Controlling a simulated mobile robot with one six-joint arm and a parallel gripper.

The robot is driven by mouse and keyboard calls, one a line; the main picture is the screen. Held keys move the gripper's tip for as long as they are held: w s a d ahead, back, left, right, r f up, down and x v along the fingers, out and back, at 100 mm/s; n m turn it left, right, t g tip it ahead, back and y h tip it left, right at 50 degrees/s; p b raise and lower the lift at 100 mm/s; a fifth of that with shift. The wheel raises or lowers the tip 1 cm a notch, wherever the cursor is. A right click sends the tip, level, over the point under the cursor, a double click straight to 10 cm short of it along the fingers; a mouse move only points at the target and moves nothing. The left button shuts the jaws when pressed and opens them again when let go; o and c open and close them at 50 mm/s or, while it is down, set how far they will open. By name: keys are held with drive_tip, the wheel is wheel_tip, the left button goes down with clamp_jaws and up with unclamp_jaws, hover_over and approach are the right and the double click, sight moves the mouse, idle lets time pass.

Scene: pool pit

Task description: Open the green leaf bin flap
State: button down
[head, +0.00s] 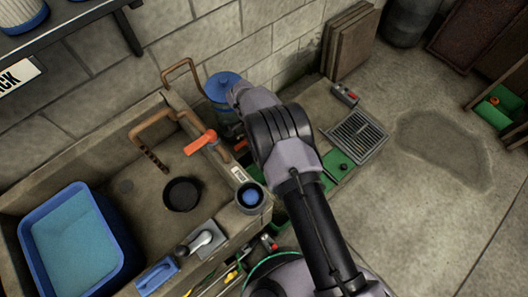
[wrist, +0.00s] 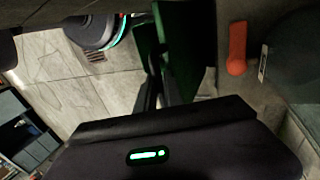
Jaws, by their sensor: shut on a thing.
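The dark green leaf bin flap (wrist: 182,45) stands as a panel at the top middle of the wrist view. My gripper (wrist: 157,92) has its two dark fingers at the panel's lower left edge, shut on it; the exact contact is in shadow. In the head view my arm hides my gripper and much of the bin. Green bin parts (head: 338,163) show just right of my arm, with a small black knob on top. How far the flap is open cannot be told.
The orange-handled valve (head: 200,142) sits on the sink edge, and its orange handle also shows in the wrist view (wrist: 237,48). A blue canister (head: 222,84) stands behind my arm. A floor grate (head: 357,135) lies to the right, with open floor beyond.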

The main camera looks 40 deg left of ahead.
drive_tip(key=c, duration=1.5)
unclamp_jaws()
drive_tip(key=shift+r, duration=0.1)
drive_tip(key=shift+r, duration=0.1)
drive_tip(key=p+v, duration=0.5)
drive_tip(key=v, duration=1.2)
drive_tip(key=shift+r, duration=0.15)
